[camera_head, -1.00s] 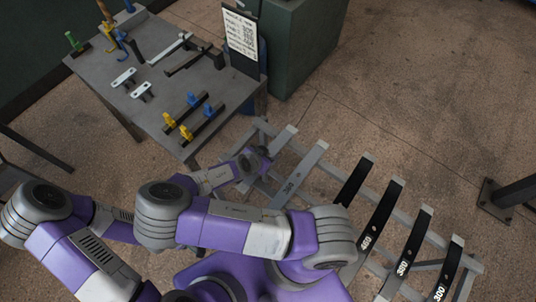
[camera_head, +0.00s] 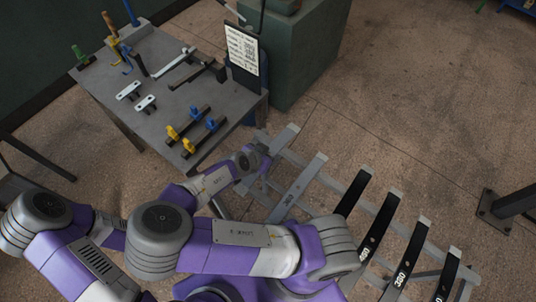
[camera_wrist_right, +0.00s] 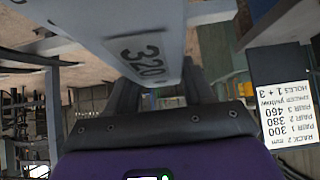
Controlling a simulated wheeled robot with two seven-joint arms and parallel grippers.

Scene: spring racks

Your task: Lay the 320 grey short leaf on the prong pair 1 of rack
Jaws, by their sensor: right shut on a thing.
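My right gripper (camera_head: 258,156) is shut on the 320 grey short leaf. In the right wrist view the leaf (camera_wrist_right: 145,45) fills the top middle, with its number 320 facing the camera. In the head view, a plain grey bar (camera_head: 281,140) running up and right from the gripper appears to be this leaf. It is at the far left end of the rack (camera_head: 338,184). The prongs under it are hidden, and I cannot tell whether leaf and prongs touch. My left gripper is out of view.
Another grey leaf (camera_head: 305,180) and several black numbered leaves (camera_head: 380,222) lie across the rack to the right. A workbench (camera_head: 205,85) with clamps and tools stands behind left. A lettered card (camera_head: 243,50) stands at its edge; it also shows in the wrist view (camera_wrist_right: 283,95).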

